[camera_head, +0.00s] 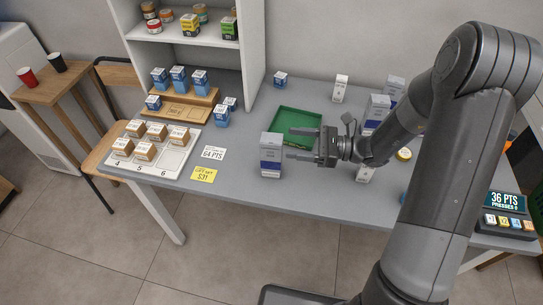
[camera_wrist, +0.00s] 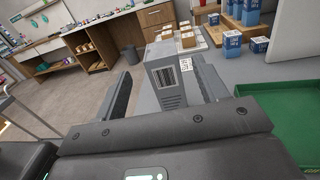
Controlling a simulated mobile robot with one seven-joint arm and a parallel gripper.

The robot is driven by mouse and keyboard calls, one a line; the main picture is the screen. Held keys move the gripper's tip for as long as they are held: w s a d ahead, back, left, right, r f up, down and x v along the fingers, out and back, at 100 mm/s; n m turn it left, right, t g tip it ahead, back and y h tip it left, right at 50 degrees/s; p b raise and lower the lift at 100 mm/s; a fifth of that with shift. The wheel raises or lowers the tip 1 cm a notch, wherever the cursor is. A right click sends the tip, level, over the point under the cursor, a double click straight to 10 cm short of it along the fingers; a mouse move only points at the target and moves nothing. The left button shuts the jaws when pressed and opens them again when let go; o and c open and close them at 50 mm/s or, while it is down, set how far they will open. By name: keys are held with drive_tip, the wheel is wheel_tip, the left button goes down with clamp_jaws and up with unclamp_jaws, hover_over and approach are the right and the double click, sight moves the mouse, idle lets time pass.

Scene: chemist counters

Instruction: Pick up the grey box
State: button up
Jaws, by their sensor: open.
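A tall grey box with a dark blue band (camera_head: 270,153) stands upright on the grey counter near its front edge. Similar grey-and-blue boxes (camera_head: 377,108) stand farther right, partly behind my arm. My gripper (camera_head: 291,143) is open and empty, its fingers pointing left toward the near box.
A green tray (camera_head: 296,122) lies just behind the gripper. Price cards (camera_head: 203,174) and a white board with small brown-and-white boxes (camera_head: 178,160) are to the left. Blue-and-white boxes (camera_head: 178,79) stand on a wooden step. A points display (camera_head: 506,200) is at the right.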

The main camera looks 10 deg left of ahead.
sight(272, 139)
drive_tip(key=a, duration=0.7)
drive_tip(key=shift+s+a+r, duration=0.1)
drive_tip(key=shift+s+a, duration=0.05)
drive_tip(key=shift+s, duration=0.1)
drive_tip(key=shift+c, duration=0.4)
drive_tip(key=c, duration=1.3)
